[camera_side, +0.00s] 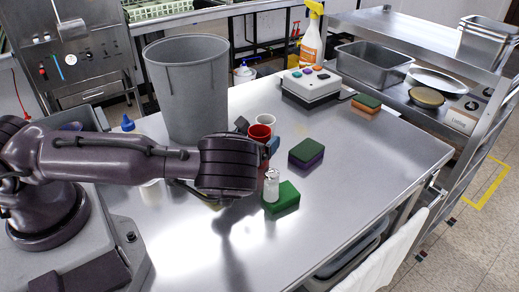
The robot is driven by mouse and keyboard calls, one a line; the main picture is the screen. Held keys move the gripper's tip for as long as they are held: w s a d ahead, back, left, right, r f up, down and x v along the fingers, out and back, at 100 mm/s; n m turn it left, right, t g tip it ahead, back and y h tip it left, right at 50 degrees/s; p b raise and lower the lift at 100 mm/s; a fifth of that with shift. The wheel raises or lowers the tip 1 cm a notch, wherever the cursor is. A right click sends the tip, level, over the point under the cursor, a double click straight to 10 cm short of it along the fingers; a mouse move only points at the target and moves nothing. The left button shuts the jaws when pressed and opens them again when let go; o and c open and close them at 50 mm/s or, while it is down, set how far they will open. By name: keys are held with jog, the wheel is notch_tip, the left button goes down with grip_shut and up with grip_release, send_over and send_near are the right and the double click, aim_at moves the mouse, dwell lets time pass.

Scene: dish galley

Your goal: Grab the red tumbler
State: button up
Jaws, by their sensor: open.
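The red tumbler (259,132) stands on the steel table near the middle of the side view. Its rim and upper part show; its lower part is hidden behind my gripper. My gripper (257,137) is open, with one dark fingertip on the left of the tumbler and a bluish one on its right. The tumbler appears between the fingertips in this view, but I cannot tell whether they touch it or how far apart they are in depth. A white cup (266,119) is just behind the tumbler.
A tall grey bin (187,95) stands behind my arm. A clear shaker (271,187) is beside a green sponge (288,198) in front. A green-and-purple sponge (306,153) lies to the right. A white button box (311,83) is behind. The table's front right is clear.

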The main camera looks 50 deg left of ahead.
jog(key=c, duration=1)
